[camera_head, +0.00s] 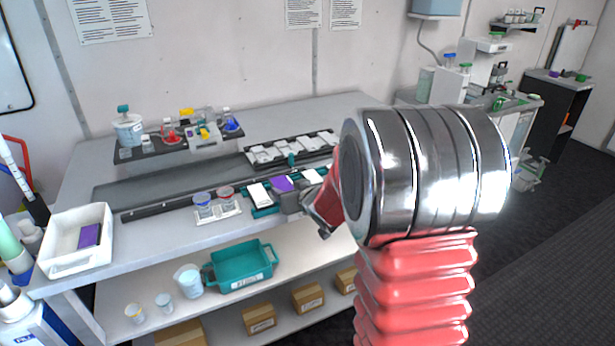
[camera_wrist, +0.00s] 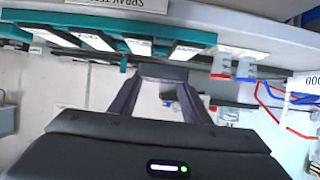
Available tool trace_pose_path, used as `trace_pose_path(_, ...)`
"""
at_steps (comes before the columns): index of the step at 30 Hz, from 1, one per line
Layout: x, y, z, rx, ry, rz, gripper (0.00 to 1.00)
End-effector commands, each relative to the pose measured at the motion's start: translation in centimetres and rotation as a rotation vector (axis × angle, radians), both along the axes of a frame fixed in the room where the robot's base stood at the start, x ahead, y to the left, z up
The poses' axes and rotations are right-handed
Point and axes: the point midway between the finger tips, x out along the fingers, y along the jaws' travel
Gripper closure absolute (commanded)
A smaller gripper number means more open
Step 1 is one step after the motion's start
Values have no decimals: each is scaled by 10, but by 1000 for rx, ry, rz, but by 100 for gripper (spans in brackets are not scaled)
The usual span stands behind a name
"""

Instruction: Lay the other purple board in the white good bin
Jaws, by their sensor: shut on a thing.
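A purple board (camera_head: 283,184) shows at the teal rack on the bench, right at my gripper (camera_head: 290,201). My gripper is shut on it, and its body hides part of the board. In the wrist view, my two fingers (camera_wrist: 160,88) reach toward a dark flat piece between their tips, whose colour is hard to tell. The white good bin (camera_head: 58,264) stands at the bench's left end, well left of my gripper, with one purple board (camera_head: 89,236) lying inside.
The teal rack (camera_head: 262,208) holds white boards beside my gripper. Two lidded cups (camera_head: 213,203) stand on a white stand between it and the bin. A teal tray (camera_head: 240,268) sits on the lower shelf. Bottles stand at the back.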

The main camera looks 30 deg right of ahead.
Motion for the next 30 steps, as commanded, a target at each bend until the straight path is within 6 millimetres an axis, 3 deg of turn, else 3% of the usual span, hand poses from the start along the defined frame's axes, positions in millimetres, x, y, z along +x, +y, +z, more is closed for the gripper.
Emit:
trace_pose_path(6,-16,68,-21,-6,16,23,79)
trace_pose_path(12,-26,106,-30,-14,25,44,79)
trace_pose_path(30,-28,109,-32,-16,26,42,79)
